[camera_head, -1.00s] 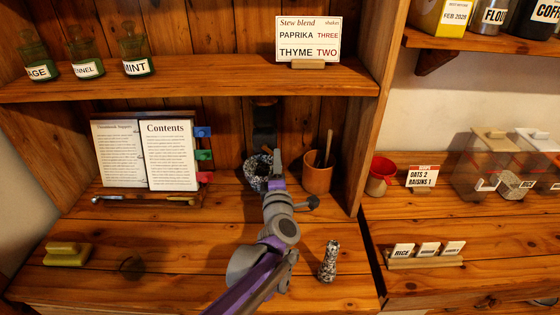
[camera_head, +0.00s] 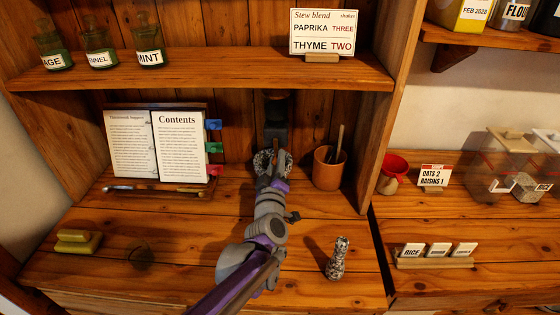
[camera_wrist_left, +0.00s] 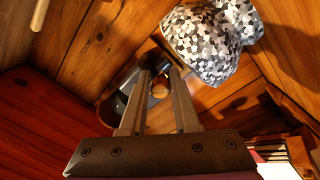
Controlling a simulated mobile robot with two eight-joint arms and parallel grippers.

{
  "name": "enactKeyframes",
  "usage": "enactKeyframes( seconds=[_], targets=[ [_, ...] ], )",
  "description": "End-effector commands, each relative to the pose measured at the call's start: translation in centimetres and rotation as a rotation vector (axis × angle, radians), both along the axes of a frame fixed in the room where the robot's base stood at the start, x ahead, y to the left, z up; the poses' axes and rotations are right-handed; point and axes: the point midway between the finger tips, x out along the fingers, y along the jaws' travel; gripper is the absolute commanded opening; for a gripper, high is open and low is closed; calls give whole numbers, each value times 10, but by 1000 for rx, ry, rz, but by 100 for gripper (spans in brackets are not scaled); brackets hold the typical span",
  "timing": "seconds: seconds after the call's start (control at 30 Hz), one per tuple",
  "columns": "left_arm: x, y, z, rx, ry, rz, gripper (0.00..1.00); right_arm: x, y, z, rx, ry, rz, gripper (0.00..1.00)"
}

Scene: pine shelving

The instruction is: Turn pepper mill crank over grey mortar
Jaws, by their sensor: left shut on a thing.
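The black pepper mill (camera_head: 276,112) is fixed to the back boards of the lower bay. It shows as a dark shape behind the fingers in the wrist view (camera_wrist_left: 128,88). The speckled grey mortar (camera_head: 262,160) stands below the mill, partly hidden by my left gripper; it is large at the top of the wrist view (camera_wrist_left: 212,42). My left gripper (camera_head: 275,150) reaches in front of the mill, its fingertips close together (camera_wrist_left: 160,72) on what looks like the crank's handle; the handle itself is mostly hidden. My right gripper is out of view.
A terracotta pot (camera_head: 328,172) with utensils stands right of the mortar. A speckled pestle (camera_head: 338,258) stands upright at the front. An open book (camera_head: 155,145) leans at the left. The shelf (camera_head: 200,77) runs above, and a side panel (camera_head: 385,110) bounds the bay's right.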

Motion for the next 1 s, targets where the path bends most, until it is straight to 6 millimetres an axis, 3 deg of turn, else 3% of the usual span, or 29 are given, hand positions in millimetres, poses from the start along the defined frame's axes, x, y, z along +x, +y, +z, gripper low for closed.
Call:
enactKeyframes(
  seconds=[0.67, 0.7, 0.8, 0.83, 1.0],
  targets=[
    [2, 6, 4, 64, -8, 10, 0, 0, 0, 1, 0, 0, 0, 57],
    [2, 6, 4, 64, -9, 11, 33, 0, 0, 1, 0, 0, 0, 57],
    [2, 6, 4, 63, -7, 8, 51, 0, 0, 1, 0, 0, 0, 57],
    [2, 5, 4, 63, -7, 8, 57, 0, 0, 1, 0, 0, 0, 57],
    [1, 4, 3, 64, -6, 6, 57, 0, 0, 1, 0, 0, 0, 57]
  ],
)
